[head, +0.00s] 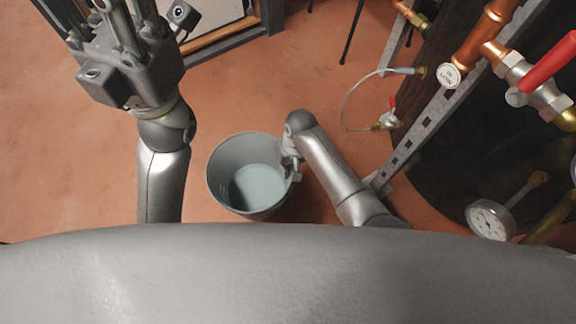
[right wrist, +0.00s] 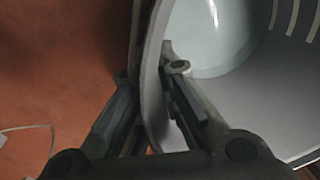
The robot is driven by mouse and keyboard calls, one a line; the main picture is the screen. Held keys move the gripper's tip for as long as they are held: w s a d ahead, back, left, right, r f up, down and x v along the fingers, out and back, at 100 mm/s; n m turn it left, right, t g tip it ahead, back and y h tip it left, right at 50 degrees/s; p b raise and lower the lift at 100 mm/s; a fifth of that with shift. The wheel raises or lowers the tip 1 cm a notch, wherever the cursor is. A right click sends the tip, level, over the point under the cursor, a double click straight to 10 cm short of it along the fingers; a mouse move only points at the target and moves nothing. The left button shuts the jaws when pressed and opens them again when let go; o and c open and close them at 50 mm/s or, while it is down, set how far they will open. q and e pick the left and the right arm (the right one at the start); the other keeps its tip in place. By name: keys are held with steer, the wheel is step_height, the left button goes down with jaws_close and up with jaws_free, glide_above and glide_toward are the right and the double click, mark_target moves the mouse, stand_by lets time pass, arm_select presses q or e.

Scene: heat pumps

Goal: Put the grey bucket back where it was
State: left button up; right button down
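The grey bucket (head: 225,163) is upright or nearly so near the middle of the head view, with a pale, shiny inside. My right gripper (head: 291,168) is at the right side of its rim. In the right wrist view the bucket wall (right wrist: 150,75) runs between the fingers of the right gripper (right wrist: 152,85), one inside and one outside, and they look closed on it. I cannot tell whether the bucket touches the floor. My left gripper (head: 120,25) is at the upper left, away from the bucket; its fingertips are cut off by the frame edge.
At the right stand a dark tank (head: 445,110), copper pipes (head: 480,40), a red-handled valve (head: 545,75), a gauge (head: 490,220) and a perforated metal rail (head: 430,120). A thin hose (head: 350,100) loops beside them. A framed panel (head: 215,25) is at the top. The reddish floor (head: 270,90) beyond the bucket is clear.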

steer(key=shift+w+a, duration=0.1)
steer(key=c, duration=2.1)
jaws_free()
steer(key=shift+f, duration=0.15)
steer(key=o, duration=0.5)
steer(key=shift+c, duration=0.2)
